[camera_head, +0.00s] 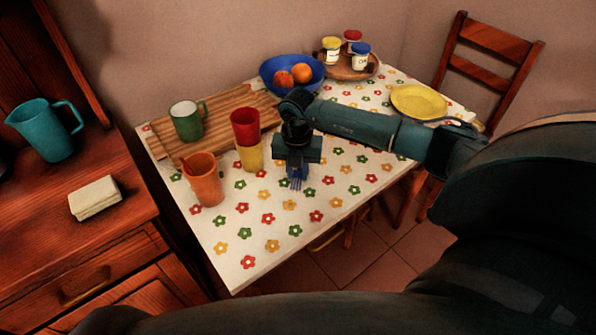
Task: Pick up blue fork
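The blue fork (296,184) shows only as its tines, just below my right gripper (297,171), near the middle of the flowered table. The gripper body hides the rest of the fork. My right gripper points down, right over the fork. Its fingertips are dark and small here, so I cannot tell whether they are open or shut on the fork. My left gripper is not in view.
On the table (250,262), a yellow cup (250,157) with a red cup (245,124) in it stands close left of the gripper. An orange cup (207,183), green mug (187,122), blue fruit bowl (277,80) and yellow plate (418,102) are around. The front is clear.

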